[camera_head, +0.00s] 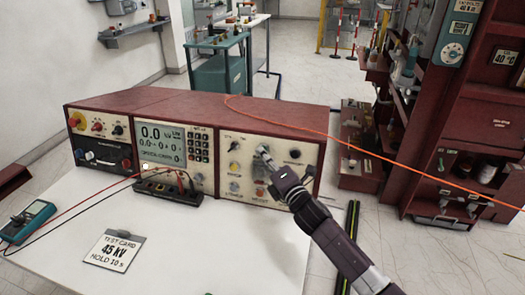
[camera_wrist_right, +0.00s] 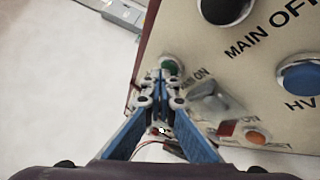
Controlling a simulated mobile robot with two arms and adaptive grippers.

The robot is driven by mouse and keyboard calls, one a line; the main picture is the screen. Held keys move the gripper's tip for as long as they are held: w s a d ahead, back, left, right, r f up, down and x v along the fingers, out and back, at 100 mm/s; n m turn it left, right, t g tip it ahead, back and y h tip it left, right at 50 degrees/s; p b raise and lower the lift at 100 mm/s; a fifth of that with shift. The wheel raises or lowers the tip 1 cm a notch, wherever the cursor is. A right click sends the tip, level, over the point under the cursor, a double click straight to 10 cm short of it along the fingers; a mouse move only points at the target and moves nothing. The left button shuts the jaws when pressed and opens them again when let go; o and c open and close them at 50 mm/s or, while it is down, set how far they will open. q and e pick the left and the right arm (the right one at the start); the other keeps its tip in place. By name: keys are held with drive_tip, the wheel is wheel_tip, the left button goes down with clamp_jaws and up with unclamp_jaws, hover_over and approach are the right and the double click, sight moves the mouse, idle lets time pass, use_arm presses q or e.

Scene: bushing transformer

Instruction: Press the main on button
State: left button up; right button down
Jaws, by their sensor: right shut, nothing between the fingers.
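The red-framed control console (camera_head: 190,98) stands on the white table, with a cream right-hand panel (camera_head: 226,133). My right gripper (camera_head: 264,152) is in front of that panel, shut and empty. In the right wrist view the shut fingertips (camera_wrist_right: 162,78) are just below a green round button (camera_wrist_right: 172,66) and partly overlap it. The label beside this button is partly hidden; "ON" can be read. I cannot tell whether the fingertips touch the button. In the head view the gripper hides this part of the panel. My left gripper is not in view.
A black knob (camera_wrist_right: 226,8) with the label "MAIN OFF" and a blue button (camera_wrist_right: 300,78) are nearby. A black terminal box (camera_head: 166,188) with leads, a test card (camera_head: 112,252) and a teal meter (camera_head: 28,220) are on the table. An orange cable (camera_head: 330,135) crosses above the console.

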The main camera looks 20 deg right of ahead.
drive_tip(key=shift+s+a+r+p, duration=0.25)
drive_tip(key=shift+s+a+p, duration=0.2)
drive_tip(key=shift+s, duration=0.3)
drive_tip(key=shift+s+a+r+p, duration=0.3)
drive_tip(key=shift+s+a+p, duration=0.3)
drive_tip(key=shift+s, duration=0.4)
drive_tip(key=shift+s+a+r+p, duration=0.25)
drive_tip(key=shift+s+a+p, duration=0.15)
drive_tip(key=shift+s+a, duration=0.5)
